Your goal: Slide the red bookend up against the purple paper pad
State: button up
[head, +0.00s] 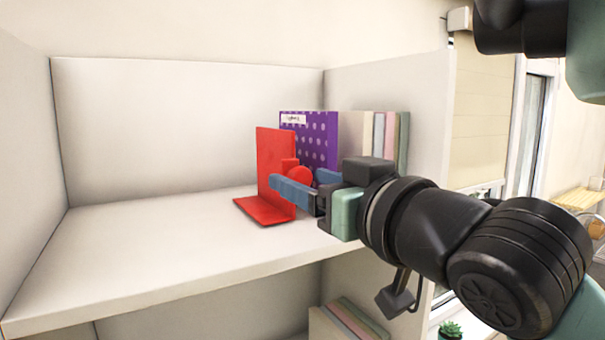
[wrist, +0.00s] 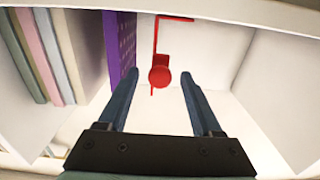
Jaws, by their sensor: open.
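The red bookend (head: 272,163) stands upright on the white shelf, with its flat base towards the left and front. A round red knob (head: 300,177) sticks out from it. The purple paper pad (head: 325,140), with pale dots and a white label, stands just right of and behind the bookend. My gripper (head: 303,190) is at the bookend's right side, its blue fingers spread. In the wrist view the red bookend's knob (wrist: 160,76) lies between the fingertips, with the purple pad (wrist: 120,45) left of the left finger. I cannot tell whether a finger touches the bookend.
Several pale books or pads (head: 390,140) stand right of the purple pad, by the shelf's right wall. The white shelf (head: 130,250) is bare to the left. A lower shelf holds more pads (head: 345,322). A small plant (head: 450,329) is at the lower right.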

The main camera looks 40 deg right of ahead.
jog(key=shift+w, duration=0.2)
jog(key=shift+c, duration=0.3)
grip_shut()
jog(key=shift+d, duration=0.1)
dwell(1.0)
